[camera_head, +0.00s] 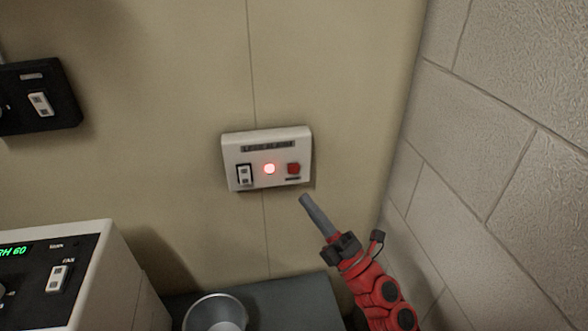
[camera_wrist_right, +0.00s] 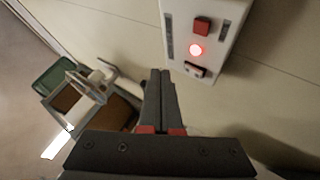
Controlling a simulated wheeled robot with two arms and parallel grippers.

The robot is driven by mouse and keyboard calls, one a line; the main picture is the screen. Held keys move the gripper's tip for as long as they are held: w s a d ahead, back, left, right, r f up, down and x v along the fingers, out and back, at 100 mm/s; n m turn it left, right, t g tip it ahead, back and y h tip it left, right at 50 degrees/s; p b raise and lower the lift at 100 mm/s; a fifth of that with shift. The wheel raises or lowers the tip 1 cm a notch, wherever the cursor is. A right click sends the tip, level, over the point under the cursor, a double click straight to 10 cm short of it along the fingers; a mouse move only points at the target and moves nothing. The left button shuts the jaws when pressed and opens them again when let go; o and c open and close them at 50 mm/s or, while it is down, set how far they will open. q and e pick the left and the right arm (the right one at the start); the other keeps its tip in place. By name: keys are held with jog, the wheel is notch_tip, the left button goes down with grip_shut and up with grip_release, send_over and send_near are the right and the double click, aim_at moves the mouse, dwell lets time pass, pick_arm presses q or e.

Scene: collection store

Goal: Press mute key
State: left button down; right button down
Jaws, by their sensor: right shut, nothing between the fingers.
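A pale wall box (camera_head: 266,181) with a dark label strip is mounted on the beige wall. It has a white rocker switch (camera_head: 244,174) on the left, a glowing red light (camera_head: 269,169) in the middle and a red square key (camera_head: 293,169) on the right. In the right wrist view the red key (camera_wrist_right: 202,26) is at the top, beyond the fingertips. My right gripper (camera_head: 305,199) is shut and empty, just below and right of the box, apart from the red key in the picture. My left gripper is not in view.
A white device (camera_head: 118,262) with a green display stands at lower left. A metal bowl (camera_head: 216,312) sits on a grey surface (camera_head: 290,300) below the box. A black switch panel (camera_head: 62,110) is at upper left. A block wall (camera_head: 500,150) closes the right side.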

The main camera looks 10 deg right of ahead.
jog(key=b, duration=0.2)
send_near(291, 165)
jog(key=shift+s+a+r+x, duration=0.1)
jog(key=shift+s+x, duration=0.05)
jog(key=shift+x, duration=0.7)
jog(key=shift+s+a+r+x, duration=0.1)
jog(key=shift+s+x, duration=0.05)
jog(key=shift+x, duration=0.7)
jog(key=shift+s+a+r+x, duration=0.1)
jog(key=shift+x, duration=0.75)
jog(key=shift+w, duration=0.1)
jog(key=shift+w, duration=0.3)
jog(key=shift+w, duration=0.45)
dwell(0.3)
jog(key=shift+s, duration=0.9)
jog(key=shift+s, duration=2.45)
